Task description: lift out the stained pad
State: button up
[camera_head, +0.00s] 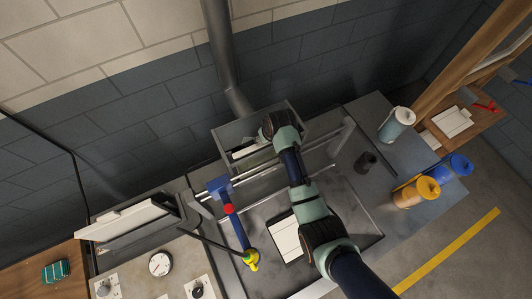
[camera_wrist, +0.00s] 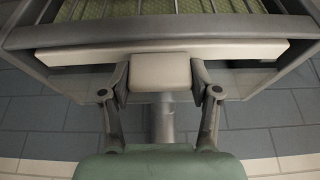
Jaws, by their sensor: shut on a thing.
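A grey open-topped box (camera_head: 225,134) stands against the wall under a duct. My gripper (camera_head: 272,124) is at this box, partly hidden by my own wrist. In the wrist view my gripper (camera_wrist: 160,80) is shut on a pale handle block (camera_wrist: 160,72), with a finger on each side. The block sits against a long pale bar (camera_wrist: 85,53) across the box's front edge. A yellow-green meshed pad (camera_wrist: 95,10) shows behind metal bars inside the box; I cannot tell whether it is the stained pad. A pale piece (camera_head: 246,151) also shows in the box in the head view.
A white panel (camera_head: 287,240) lies on the dark tray (camera_head: 352,215). White, yellow and blue canisters stand at the right. A gauge (camera_head: 160,264) is lower left.

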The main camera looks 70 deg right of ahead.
jog(key=shift+c, duration=1.1)
